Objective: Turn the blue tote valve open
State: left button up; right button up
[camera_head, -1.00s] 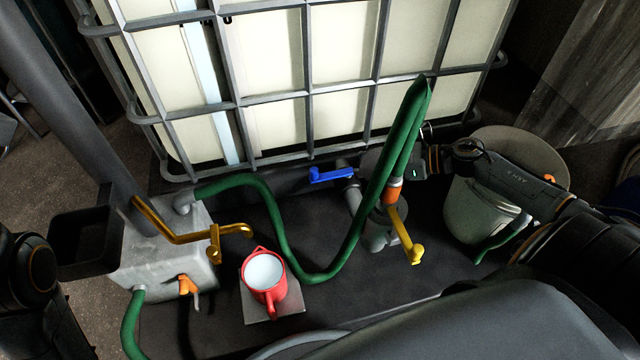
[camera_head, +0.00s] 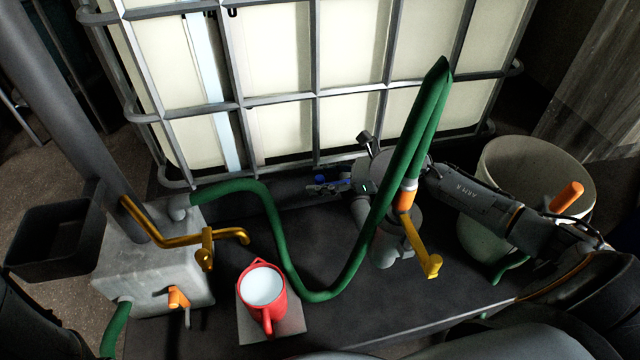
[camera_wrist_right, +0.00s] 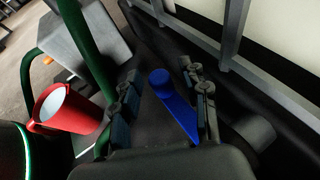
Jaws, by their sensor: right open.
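The blue valve handle (camera_head: 321,179) is at the foot of the caged tote (camera_head: 275,100), mostly covered by my right gripper (camera_head: 328,187) in the head view. In the right wrist view the blue handle (camera_wrist_right: 174,98) lies between the two dark fingers of my right gripper (camera_wrist_right: 161,88). The fingers are apart, one on each side of the handle. I cannot tell whether either finger touches it. My left gripper is not in view.
A green hose (camera_head: 279,224) loops past the valve, just in front of my right arm. A yellow lever (camera_head: 422,245) stands right of it. A red jug (camera_head: 263,290) with pale liquid is at front left. A pale bucket (camera_head: 535,170) stands at right.

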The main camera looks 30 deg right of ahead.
jog(key=shift+w+a+f, duration=0.1)
jog(key=shift+w+a, duration=0.05)
grip_shut()
dwell(0.4)
